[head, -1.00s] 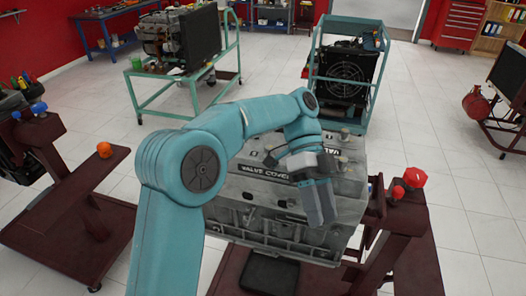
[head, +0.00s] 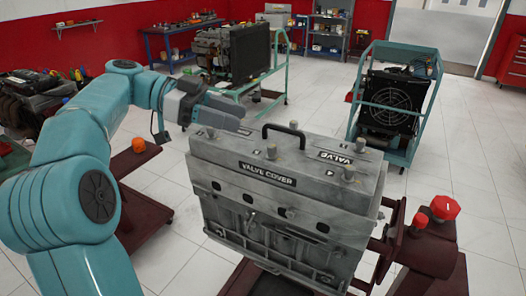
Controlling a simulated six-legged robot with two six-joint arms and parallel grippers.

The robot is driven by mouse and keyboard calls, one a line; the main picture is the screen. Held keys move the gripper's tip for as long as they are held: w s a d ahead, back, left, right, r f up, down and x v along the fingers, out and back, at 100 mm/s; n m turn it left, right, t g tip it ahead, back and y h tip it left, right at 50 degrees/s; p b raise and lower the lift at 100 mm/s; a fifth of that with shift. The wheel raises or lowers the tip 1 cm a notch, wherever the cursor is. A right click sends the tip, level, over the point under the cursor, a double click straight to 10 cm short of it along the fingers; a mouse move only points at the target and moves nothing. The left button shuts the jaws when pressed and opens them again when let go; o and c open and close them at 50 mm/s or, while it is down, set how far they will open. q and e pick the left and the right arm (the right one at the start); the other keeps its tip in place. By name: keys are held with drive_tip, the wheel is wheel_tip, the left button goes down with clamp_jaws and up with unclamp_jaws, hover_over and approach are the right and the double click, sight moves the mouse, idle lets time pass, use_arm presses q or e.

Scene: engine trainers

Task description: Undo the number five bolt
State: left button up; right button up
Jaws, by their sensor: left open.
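The grey engine block (head: 275,225) stands on a dark red stand, with its valve cover (head: 265,165) on top. Several bolts stand up from the cover, among them a front-left bolt (head: 211,131), a front-middle bolt (head: 271,151), a front-right bolt (head: 348,173) and a back-right bolt (head: 360,143). The small number marks are too blurred for me to tell which bolt is number five. My left gripper (head: 238,115) is open and empty, above the cover's back-left end, its fingers pointing right. It hides part of that end. My right gripper is not in view.
A black handle (head: 283,132) arches over the cover. A red knob (head: 445,207) sits on the stand at right. An orange knob (head: 138,145) is on another stand at left. A teal radiator cart (head: 400,100) stands behind right, with open floor around it.

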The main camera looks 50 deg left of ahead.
sight(259, 158)
use_arm(q)
drive_tip(key=s+a+f+n+t+y+b, duration=0.2)
drive_tip(key=s+a+n+y+b, duration=0.15)
drive_tip(key=s+a, duration=0.3)
drive_tip(key=shift+y, duration=0.35)
drive_tip(key=p+x, duration=0.2)
drive_tip(key=x, duration=1.3)
drive_tip(key=shift+w+d+p, duration=0.15)
drive_tip(key=shift+d+p, duration=0.2)
drive_tip(key=shift+w+d+f, duration=0.1)
drive_tip(key=shift+w+d, duration=0.15)
drive_tip(key=shift+d, duration=0.05)
drive_tip(key=shift+a, duration=0.15)
drive_tip(key=c, duration=0.3)
clamp_jaws()
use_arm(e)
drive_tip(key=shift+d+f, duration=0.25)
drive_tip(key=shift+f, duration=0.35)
